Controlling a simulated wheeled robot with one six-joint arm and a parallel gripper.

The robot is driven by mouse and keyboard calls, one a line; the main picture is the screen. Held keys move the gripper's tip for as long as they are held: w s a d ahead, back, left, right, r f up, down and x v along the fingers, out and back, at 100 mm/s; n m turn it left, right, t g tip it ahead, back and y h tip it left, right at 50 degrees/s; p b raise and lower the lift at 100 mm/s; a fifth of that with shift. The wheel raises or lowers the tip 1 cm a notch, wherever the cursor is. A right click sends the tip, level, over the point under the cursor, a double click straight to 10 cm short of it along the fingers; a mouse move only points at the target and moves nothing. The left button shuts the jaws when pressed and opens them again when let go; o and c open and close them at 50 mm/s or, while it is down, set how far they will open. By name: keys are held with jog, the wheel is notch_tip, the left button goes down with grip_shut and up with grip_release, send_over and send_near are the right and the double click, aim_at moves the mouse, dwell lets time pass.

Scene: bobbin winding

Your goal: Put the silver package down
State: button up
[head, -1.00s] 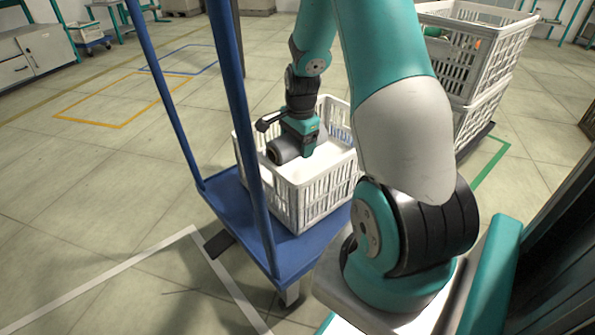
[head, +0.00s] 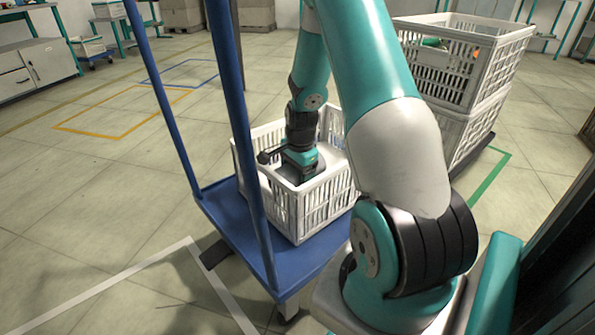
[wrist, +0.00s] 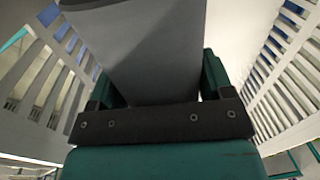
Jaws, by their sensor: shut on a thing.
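The silver package (wrist: 155,50) shows in the wrist view as a large plain grey body, held between the fingers of my gripper (wrist: 158,95). My gripper (head: 300,165) is shut on it and is down inside the white slatted crate (head: 322,208) on the blue cart. Crate walls rise on both sides in the wrist view (wrist: 275,75). In the head view the package is hidden behind the crate wall and my gripper. I cannot tell whether it touches the crate floor.
The blue cart (head: 225,213) has upright blue posts (head: 243,150) close left of the crate. Stacked white crates (head: 470,65) stand at the back right. Open floor (head: 100,195) lies to the left.

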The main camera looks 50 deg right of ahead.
jog(key=shift+f, duration=0.35)
jog(key=o, duration=1.1)
jog(key=r+p, duration=0.2)
jog(key=r, duration=0.2)
jog(key=r+p, duration=0.2)
jog(key=r, duration=0.2)
jog(key=s+r+p, duration=0.1)
jog(key=r+p, duration=0.1)
jog(key=r, duration=0.3)
jog(key=shift+s+a+r, duration=0.1)
